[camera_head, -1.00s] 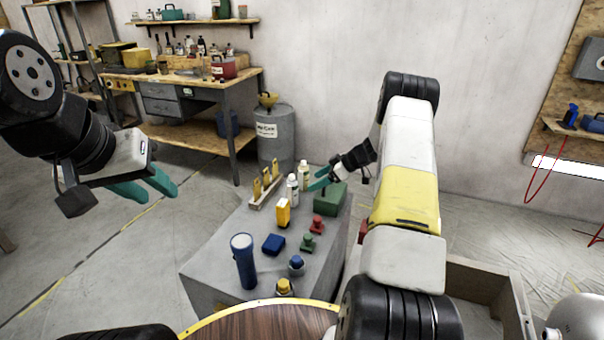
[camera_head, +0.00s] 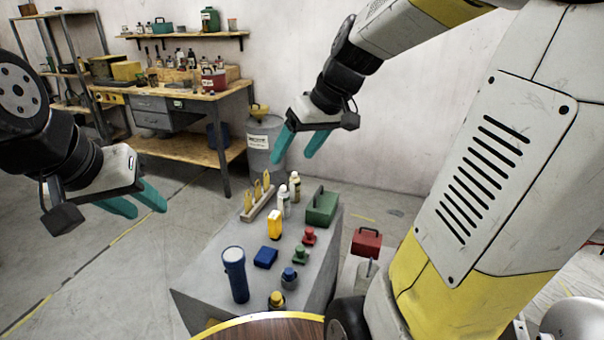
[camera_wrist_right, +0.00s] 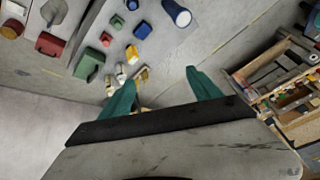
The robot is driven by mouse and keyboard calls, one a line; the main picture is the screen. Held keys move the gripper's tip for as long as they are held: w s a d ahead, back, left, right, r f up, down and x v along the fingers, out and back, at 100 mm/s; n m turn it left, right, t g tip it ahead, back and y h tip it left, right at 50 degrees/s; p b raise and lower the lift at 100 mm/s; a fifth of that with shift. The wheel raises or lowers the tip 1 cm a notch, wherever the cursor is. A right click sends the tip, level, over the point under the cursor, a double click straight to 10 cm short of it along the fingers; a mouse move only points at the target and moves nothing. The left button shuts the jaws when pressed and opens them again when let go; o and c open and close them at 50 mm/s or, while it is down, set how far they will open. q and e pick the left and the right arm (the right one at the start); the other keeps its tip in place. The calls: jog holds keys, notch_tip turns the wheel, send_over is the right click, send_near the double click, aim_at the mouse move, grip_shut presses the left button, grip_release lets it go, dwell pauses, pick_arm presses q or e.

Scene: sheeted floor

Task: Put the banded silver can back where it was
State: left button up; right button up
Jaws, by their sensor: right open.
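I cannot make out a banded silver can for certain in either view. My right gripper (camera_head: 295,155) is open and empty, above and behind the far end of the grey cabinet (camera_head: 205,275). In the right wrist view its two spread fingers (camera_wrist_right: 162,90) have nothing between them. My left gripper (camera_head: 146,208) is open and empty in the air to the left of the cabinet. Two pale bottles (camera_head: 284,202) stand near the cabinet's far end, beside a wooden rack (camera_head: 257,203) with yellow pieces.
The cabinet top also holds a blue flashlight (camera_head: 235,275), a blue box (camera_head: 265,257), a yellow object (camera_head: 274,224), coloured knobs (camera_head: 309,236) and a green box (camera_head: 321,209). A red toolbox (camera_head: 367,243) lies beyond its right side. A workbench (camera_head: 190,100) stands behind; floor on the left is clear.

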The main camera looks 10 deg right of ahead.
jog(key=s+m+t+h, duration=0.2)
jog(key=s+m, duration=0.2)
jog(key=s, duration=0.9)
jog(key=shift+d, duration=0.2)
jog(key=shift+s+r, duration=0.1)
dwell(0.3)
